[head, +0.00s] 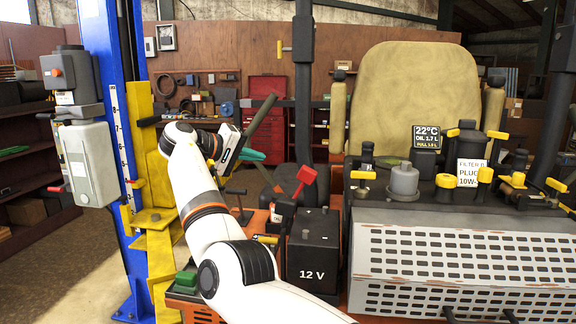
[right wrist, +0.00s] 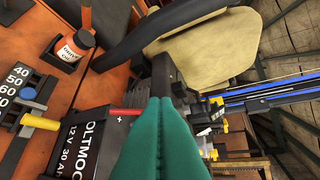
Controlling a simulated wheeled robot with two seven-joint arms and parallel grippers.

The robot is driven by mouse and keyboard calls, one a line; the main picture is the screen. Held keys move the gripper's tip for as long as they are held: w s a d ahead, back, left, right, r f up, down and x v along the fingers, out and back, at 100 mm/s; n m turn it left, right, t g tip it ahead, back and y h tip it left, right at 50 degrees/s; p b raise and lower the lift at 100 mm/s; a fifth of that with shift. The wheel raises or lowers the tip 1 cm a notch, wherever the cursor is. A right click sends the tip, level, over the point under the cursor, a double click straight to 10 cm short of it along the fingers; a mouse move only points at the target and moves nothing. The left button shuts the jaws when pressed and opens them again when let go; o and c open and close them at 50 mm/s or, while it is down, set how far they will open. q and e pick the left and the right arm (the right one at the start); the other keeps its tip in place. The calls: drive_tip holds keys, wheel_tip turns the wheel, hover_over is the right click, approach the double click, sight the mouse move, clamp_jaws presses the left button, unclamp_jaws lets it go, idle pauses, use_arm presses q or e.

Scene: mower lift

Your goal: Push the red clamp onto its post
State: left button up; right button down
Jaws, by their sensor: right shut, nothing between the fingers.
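A black battery marked 12 V (head: 314,262) stands in the middle of the head view. A grey stub, probably a post, shows on its top. In the right wrist view a red piece (right wrist: 125,112) lies by the plus mark on the battery (right wrist: 92,130). My right gripper (head: 252,155) is shut and empty, left of and above the battery; its green fingers fill the wrist view's lower middle (right wrist: 160,135). My left gripper is not in view.
A tan seat (head: 415,100) stands behind the battery. A perforated grey panel (head: 465,265) and several yellow-capped fittings are to the right. A blue lift column (head: 110,150) with yellow parts stands left.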

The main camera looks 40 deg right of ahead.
drive_tip(key=s+d+f+p, duration=0.3)
drive_tip(key=d+f, duration=0.1)
drive_tip(key=d, duration=0.4)
drive_tip(key=shift+d, duration=0.3)
drive_tip(key=s+d+f+m+t+y, duration=0.3)
drive_tip(key=s+d+m+t+y, duration=0.1)
drive_tip(key=s+d+y, duration=0.1)
drive_tip(key=shift+s+d+y, duration=0.15)
drive_tip(key=shift+s+y, duration=0.15)
drive_tip(key=shift+s, duration=0.3)
drive_tip(key=shift+w, duration=0.1)
idle(0.4)
